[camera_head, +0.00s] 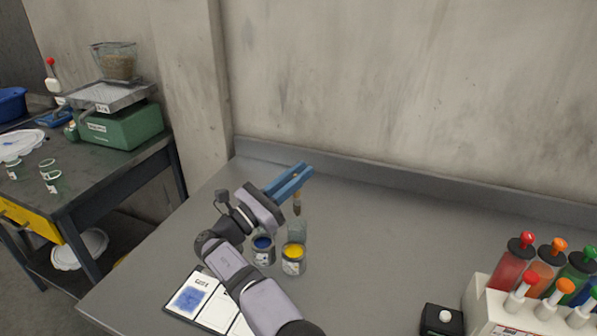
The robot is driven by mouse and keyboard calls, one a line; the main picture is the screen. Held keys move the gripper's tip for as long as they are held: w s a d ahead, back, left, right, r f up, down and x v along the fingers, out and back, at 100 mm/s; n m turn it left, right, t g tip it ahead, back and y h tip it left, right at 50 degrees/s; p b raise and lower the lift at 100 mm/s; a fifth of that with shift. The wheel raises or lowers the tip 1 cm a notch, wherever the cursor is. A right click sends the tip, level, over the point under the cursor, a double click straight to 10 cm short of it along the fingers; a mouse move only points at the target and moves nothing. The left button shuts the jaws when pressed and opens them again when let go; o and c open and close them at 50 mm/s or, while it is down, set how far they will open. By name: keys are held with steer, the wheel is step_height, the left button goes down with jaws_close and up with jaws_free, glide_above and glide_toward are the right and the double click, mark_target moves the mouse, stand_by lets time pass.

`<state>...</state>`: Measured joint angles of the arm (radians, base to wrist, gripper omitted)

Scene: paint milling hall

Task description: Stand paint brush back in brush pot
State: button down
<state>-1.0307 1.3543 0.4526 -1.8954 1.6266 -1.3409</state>
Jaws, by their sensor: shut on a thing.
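My gripper (304,172) has blue fingers and is shut on the paint brush (297,204), which hangs below them, roughly upright. Part of the brush is hidden by the fingers. A clear pot (298,232), seemingly the brush pot, stands on the grey table under the brush. The brush's lower end shows near the pot's rim; I cannot tell whether it is above, inside or behind it.
A pot of yellow paint (293,258) stands in front of the clear pot, and a pot of blue paint (263,248) beside it. A card with a blue swatch (190,299) lies front left. A rack of colored bottles (500,305) and a black button box (442,320) stand right. The middle right is clear.

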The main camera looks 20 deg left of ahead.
mark_target(294, 202)
steer(key=shift+f+b, duration=2.7)
steer(key=shift+f, duration=0.9)
steer(key=c, duration=1.6)
jaws_free()
steer(key=shift+c, duration=0.2)
steer(key=shift+r, duration=0.1)
step_height(294, 202, up, 10)
steer(key=shift+f+p, duration=0.1)
steer(key=shift+p, duration=0.6)
